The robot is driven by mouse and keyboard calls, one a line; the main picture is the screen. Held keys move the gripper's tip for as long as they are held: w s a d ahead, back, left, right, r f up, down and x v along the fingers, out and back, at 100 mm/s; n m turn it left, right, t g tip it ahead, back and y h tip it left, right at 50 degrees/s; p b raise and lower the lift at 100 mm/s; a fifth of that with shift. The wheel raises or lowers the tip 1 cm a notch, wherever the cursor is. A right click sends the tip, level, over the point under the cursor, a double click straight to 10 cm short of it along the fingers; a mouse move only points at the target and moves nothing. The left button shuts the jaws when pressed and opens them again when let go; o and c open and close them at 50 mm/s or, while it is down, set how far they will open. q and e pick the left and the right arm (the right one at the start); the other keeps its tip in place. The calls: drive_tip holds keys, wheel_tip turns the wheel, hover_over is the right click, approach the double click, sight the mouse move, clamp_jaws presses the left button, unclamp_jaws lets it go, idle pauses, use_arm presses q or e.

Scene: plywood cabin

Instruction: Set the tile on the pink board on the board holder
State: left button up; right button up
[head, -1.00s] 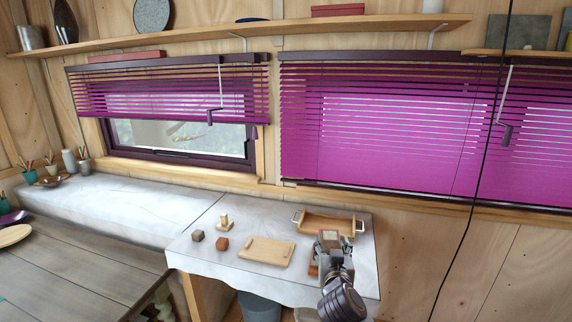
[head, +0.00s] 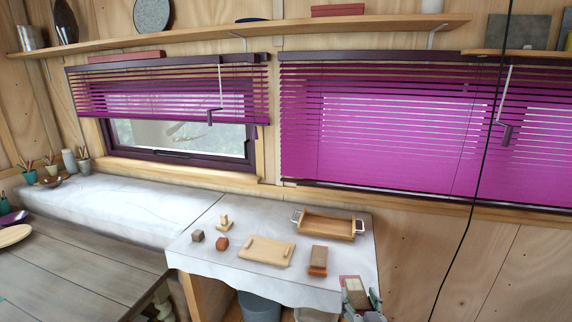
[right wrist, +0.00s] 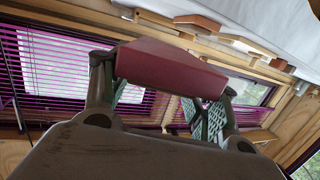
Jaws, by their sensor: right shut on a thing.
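My right gripper (head: 358,292) is at the table's front right corner in the head view. It is shut on a dusky pink slab (right wrist: 170,65), which spans its two fingers in the right wrist view; I cannot tell whether this is the tile or the pink board. In the head view only a small pink part (head: 349,281) shows beside the gripper. A small light wooden stand (head: 223,222) is at the back left of the table; I cannot tell whether it is the board holder. My left gripper is not in view.
The white-topped table (head: 205,262) carries a wooden board with handles (head: 266,251), a wooden tray with pale handles (head: 328,226), a brown-topped reddish block (head: 318,260), a dark cube (head: 197,236) and a reddish-brown block (head: 222,243). A black cable (head: 470,220) hangs at the right.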

drive_tip(key=s+d+f, duration=0.1)
drive_tip(key=s+f, duration=0.4)
drive_tip(key=f, duration=0.2)
drive_tip(key=shift+d, duration=0.15)
idle(0.9)
drive_tip(key=shift+r, duration=0.1)
idle(2.5)
